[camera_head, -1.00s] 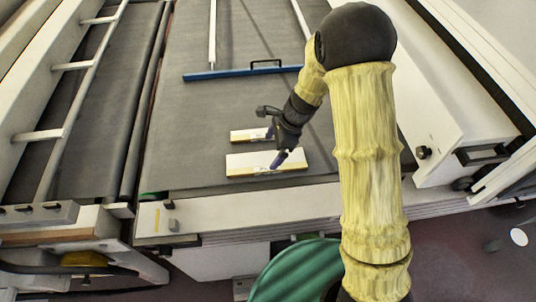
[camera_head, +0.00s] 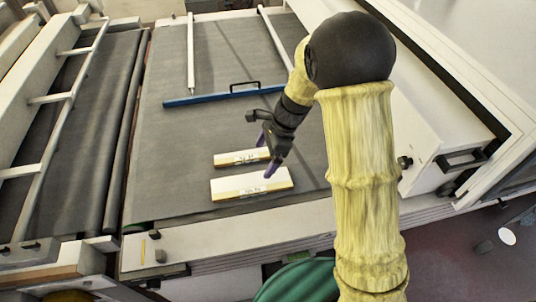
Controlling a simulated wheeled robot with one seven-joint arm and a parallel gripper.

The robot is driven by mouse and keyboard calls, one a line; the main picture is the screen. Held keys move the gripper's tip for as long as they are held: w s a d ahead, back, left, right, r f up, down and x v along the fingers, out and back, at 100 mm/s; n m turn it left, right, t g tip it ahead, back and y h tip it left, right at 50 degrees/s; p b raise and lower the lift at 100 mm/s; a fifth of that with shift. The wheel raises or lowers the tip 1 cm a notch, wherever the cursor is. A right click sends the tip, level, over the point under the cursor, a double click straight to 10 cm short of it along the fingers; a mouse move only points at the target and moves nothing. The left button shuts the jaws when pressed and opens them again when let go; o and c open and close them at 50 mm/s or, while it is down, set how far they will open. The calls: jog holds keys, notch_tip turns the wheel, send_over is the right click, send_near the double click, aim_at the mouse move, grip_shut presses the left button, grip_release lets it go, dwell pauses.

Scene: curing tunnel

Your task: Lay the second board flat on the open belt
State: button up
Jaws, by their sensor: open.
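Two pale boards with yellowish front edges lie flat on the dark grey belt (camera_head: 190,130). The nearer, larger-looking board (camera_head: 228,187) lies close to the belt's front edge. The farther board (camera_head: 232,159) lies just behind it, with a narrow strip of belt between them. My gripper (camera_head: 267,163) is open, with its purplish fingertips at the right end of the boards, above the nearer one. It holds nothing that I can see. Whether a fingertip touches the nearer board I cannot tell. The gripper hides the right end of the farther board.
A blue bar (camera_head: 210,97) with a black handle crosses the belt farther back, with white rails behind it. A white housing (camera_head: 420,150) borders the belt on the right. A dark roller (camera_head: 118,130) runs along the left. The belt left of the boards is bare.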

jog(key=s+d+r+n+t+h, duration=0.2)
jog(key=s+d+n, duration=0.4)
jog(key=d, duration=0.3)
jog(key=s+d+r+n+t+h, duration=0.1)
jog(key=s+d+r+n+h, duration=0.1)
jog(key=s+d+r+n, duration=0.2)
jog(key=s+d+n, duration=0.3)
jog(key=d+n, duration=0.2)
jog(key=shift+s+r+t, duration=0.15)
jog(key=shift+r+t, duration=0.05)
jog(key=shift+t, duration=0.2)
jog(key=shift+d, duration=0.1)
